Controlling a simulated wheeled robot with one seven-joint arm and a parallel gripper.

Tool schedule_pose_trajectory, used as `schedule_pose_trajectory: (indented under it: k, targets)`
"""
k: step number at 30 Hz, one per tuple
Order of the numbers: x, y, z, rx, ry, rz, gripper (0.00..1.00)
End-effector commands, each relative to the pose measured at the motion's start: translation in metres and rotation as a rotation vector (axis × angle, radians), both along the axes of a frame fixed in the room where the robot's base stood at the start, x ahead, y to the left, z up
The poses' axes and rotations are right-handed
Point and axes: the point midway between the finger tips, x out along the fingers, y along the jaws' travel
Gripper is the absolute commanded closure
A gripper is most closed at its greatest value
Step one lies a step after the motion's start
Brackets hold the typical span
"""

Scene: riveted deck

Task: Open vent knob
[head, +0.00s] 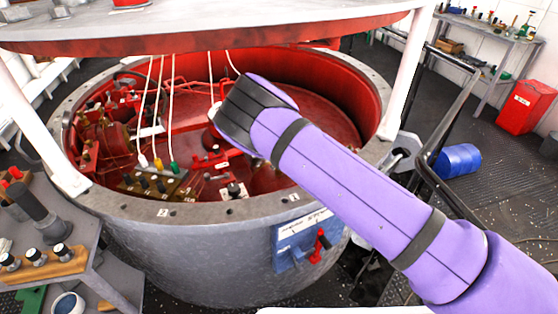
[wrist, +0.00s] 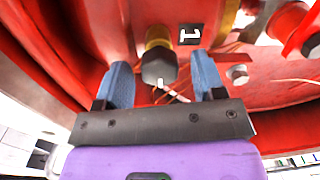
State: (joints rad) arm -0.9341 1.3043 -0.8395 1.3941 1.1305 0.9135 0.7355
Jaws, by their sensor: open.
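A dark faceted knob (wrist: 158,68) on a brass stem shows in the wrist view, beside a black label marked 1 (wrist: 190,34). It looks like the vent knob, though no vent wording is readable. My gripper (wrist: 163,60) has its two blue fingers apart, one on each side of the knob. Gaps show between the fingers and the knob, and I cannot tell if either touches it. In the head view my purple arm reaches over the rim of the round vessel (head: 155,212), and its dark end hides the gripper and this knob.
A white-topped red lid (head: 215,42) hangs low above the vessel on white posts. Inside stands a terminal block (head: 155,182) with cables. A blue panel with a red handle (head: 318,245) is on the vessel's front. A side bench with knobs (head: 40,265) stands at left.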

Motion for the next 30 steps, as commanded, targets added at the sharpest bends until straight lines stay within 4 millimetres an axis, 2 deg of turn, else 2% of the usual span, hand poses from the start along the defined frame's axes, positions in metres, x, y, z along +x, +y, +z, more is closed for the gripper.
schedule_pose_trajectory:
  k: [4, 10, 20, 30]
  targets:
    - [-0.0001, 0.0001, 0.0001, 0.0, 0.0, 0.0, 0.39]
    - [-0.0001, 0.0001, 0.0001, 0.0, 0.0, 0.0, 0.85]
    - [0.0, 0.0005, 0.0004, 0.002, 0.0, 0.032, 0.86]
    - [0.0012, 0.0, 0.0015, 0.005, -0.001, 0.241, 0.86]
